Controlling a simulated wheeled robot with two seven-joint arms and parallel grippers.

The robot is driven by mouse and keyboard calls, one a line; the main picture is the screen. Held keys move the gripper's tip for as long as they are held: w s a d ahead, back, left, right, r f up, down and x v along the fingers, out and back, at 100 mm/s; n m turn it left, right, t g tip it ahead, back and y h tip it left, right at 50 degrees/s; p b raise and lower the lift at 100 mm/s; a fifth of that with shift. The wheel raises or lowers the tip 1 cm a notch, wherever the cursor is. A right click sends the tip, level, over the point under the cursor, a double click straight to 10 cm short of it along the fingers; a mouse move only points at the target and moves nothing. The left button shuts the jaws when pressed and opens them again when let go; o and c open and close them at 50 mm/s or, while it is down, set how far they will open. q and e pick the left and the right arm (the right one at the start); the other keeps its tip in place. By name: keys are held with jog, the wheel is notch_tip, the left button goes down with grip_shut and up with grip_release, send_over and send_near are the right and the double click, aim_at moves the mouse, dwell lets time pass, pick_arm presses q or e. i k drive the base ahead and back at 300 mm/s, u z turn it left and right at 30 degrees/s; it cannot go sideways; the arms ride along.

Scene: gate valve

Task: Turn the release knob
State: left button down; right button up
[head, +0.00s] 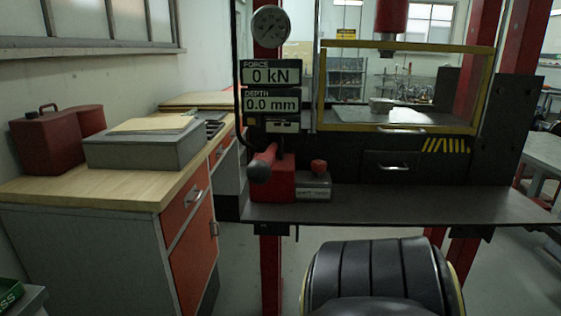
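A small red knob (319,167), which looks like the release knob, stands on a grey block (314,187) on the press's dark shelf. Just left of it is a red pump body (282,180) with a red lever that ends in a dark round grip (259,171) pointing towards me. The turn position of the knob cannot be read at this size. Neither of my grippers shows in the head view, and nothing touches the knob.
Above the knob are a round gauge (271,26) and displays reading 0 kN (271,76) and 0.0 mm (271,103). A yellow-framed guard (405,129) surrounds the press opening. A wooden-topped bench (110,190) stands left. The dark shelf (420,200) is clear right of the knob.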

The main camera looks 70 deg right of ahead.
aim_at(318, 166)
jog(key=i, duration=0.1)
jog(key=z, duration=1.3)
